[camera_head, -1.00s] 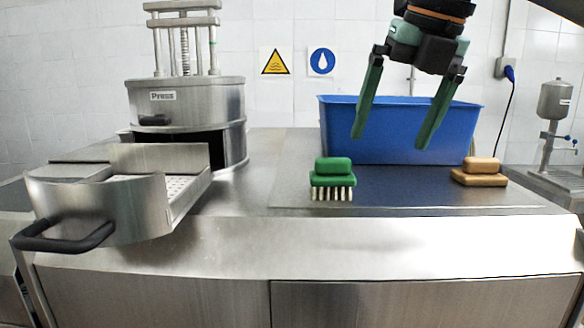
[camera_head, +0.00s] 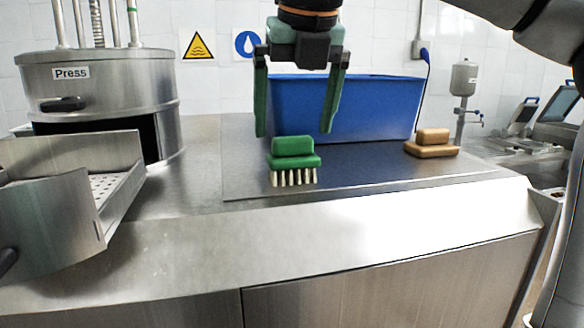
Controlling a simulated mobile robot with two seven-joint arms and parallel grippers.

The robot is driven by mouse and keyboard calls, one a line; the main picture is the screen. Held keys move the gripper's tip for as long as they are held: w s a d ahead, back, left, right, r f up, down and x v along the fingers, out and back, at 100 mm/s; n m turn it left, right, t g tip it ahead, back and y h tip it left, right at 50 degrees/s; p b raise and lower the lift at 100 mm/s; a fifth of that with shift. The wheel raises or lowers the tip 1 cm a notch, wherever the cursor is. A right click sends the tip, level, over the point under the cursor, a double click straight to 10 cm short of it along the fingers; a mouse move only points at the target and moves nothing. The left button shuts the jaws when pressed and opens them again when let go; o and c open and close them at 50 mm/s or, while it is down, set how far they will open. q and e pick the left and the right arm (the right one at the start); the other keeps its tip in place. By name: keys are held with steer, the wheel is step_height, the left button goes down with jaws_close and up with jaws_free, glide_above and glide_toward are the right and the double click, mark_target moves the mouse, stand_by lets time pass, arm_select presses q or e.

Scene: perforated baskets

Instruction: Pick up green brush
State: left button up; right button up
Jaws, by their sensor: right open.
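The green brush (camera_head: 293,154) sits on the dark mat (camera_head: 345,181) near the front of the steel counter, with its pale bristles facing down. My right gripper (camera_head: 294,134) points down with its two green fingers spread. It is open and empty. In the picture its left fingertip is at the brush's upper left and its right fingertip is to the right of and above the brush. I cannot tell how far behind or above the brush the fingers are. My left gripper does not show.
A blue bin (camera_head: 385,108) stands behind the brush. A tan brush (camera_head: 432,144) lies to the right on the mat. A steel press (camera_head: 105,90) and a pulled-out steel drawer (camera_head: 50,215) are at left. The counter's front strip is clear.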

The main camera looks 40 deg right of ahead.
mark_target(294, 138)
steer(key=x, duration=0.5)
steer(key=shift+f, duration=0.15)
steer(key=shift+s, duration=0.1)
steer(key=c, duration=1)
steer(key=shift+c, duration=0.2)
